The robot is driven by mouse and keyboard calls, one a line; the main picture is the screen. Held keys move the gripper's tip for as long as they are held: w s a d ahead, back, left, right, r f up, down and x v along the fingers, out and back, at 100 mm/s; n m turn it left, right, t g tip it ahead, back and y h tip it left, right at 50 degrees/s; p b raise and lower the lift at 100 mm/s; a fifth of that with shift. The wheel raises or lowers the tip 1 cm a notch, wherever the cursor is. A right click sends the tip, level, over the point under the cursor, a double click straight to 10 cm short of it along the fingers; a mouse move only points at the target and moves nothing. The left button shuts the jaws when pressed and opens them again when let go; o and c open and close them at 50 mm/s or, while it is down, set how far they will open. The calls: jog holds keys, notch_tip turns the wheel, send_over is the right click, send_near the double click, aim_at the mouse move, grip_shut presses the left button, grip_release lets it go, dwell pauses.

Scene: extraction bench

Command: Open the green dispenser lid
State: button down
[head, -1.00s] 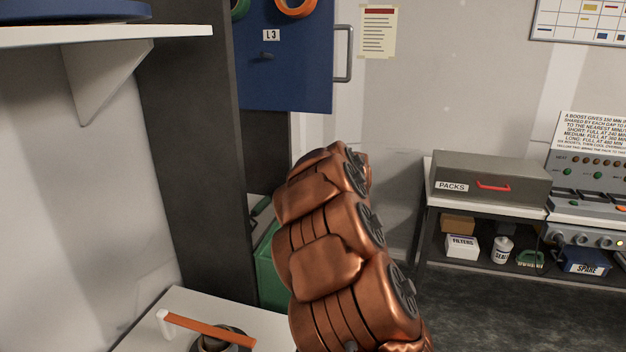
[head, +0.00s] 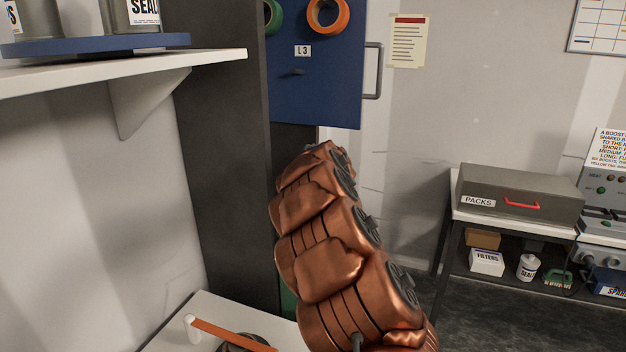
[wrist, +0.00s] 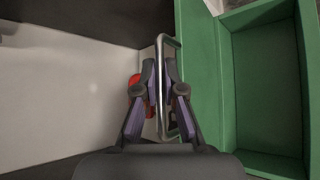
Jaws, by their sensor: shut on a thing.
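My gripper (wrist: 166,72) is shut on a metal bar handle (wrist: 163,128) in the wrist view. The handle runs along the left side of a green panel (wrist: 198,70), which I take for the dispenser lid. To its right is a green recess (wrist: 265,85) of the dispenser with raised walls, and it looks empty. In the head view only a green sliver of the dispenser (head: 288,303) shows beside my copper arm. My arm hides the gripper and handle there.
A red thing (wrist: 134,82) lies partly behind my fingers. A white table (head: 200,310) with an orange-handled tool (head: 232,333) is at the lower left. A dark upright panel (head: 222,150) and white shelf (head: 120,65) stand close on the left.

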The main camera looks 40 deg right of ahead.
jog(key=shift+w+a, duration=0.2)
jog(key=shift+w, duration=0.15)
dwell(0.3)
jog(key=c, duration=1.3)
grip_release()
jog(key=shift+o, duration=0.2)
jog(key=shift+s+r, duration=0.1)
jog(key=v, duration=1.1)
jog(key=shift+s+a+r, duration=0.2)
jog(key=shift+r, duration=0.1)
